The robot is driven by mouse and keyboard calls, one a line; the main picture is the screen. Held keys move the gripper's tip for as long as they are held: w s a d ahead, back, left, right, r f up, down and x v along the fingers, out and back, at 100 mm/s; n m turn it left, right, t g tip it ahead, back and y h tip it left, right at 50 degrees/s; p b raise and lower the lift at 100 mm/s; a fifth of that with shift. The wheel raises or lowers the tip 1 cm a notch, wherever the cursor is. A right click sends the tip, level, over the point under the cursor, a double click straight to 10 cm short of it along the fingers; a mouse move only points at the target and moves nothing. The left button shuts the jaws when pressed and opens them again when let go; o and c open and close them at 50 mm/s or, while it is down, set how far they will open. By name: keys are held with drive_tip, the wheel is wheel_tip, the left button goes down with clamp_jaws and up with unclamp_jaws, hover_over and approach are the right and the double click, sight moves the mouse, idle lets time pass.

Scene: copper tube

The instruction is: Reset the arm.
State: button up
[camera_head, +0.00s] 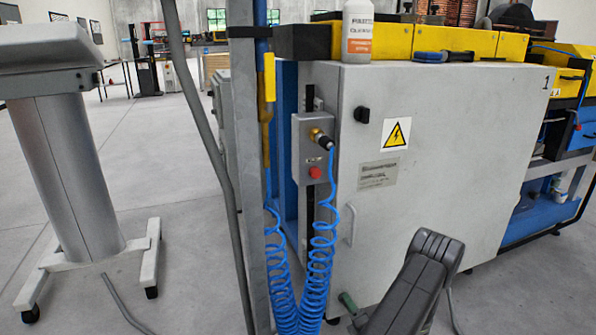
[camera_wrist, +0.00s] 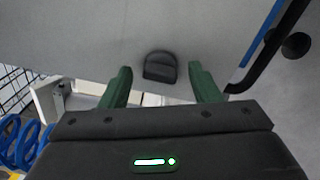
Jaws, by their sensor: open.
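My gripper (camera_wrist: 160,68) shows in the wrist view with its two green fingers spread wide apart. The gap between them is empty. Beyond the gap, a small dark rounded piece shows against a grey surface; I cannot tell what it is or how far away. In the head view, part of my dark grey arm rises at the bottom, right of centre, in front of the white cabinet (camera_head: 455,150). A green piece (camera_head: 347,300) beside it, low near the cabinet's bottom edge, looks like one of my fingers; the rest of the gripper is hidden or out of frame.
Blue coiled hoses (camera_head: 318,265) hang from a grey control box (camera_head: 313,150) with a red button; blue coils also show at the wrist view's left (camera_wrist: 20,140). A grey post (camera_head: 247,170) stands left of them. A white bottle (camera_head: 357,32) stands atop the machine.

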drive_tip(key=n+p, duration=0.1)
drive_tip(key=n, duration=0.6)
drive_tip(key=n+p, duration=0.1)
drive_tip(key=n, duration=0.6)
drive_tip(key=shift+s+a+r, duration=0.1)
drive_tip(key=shift+a+r, duration=0.05)
idle(0.5)
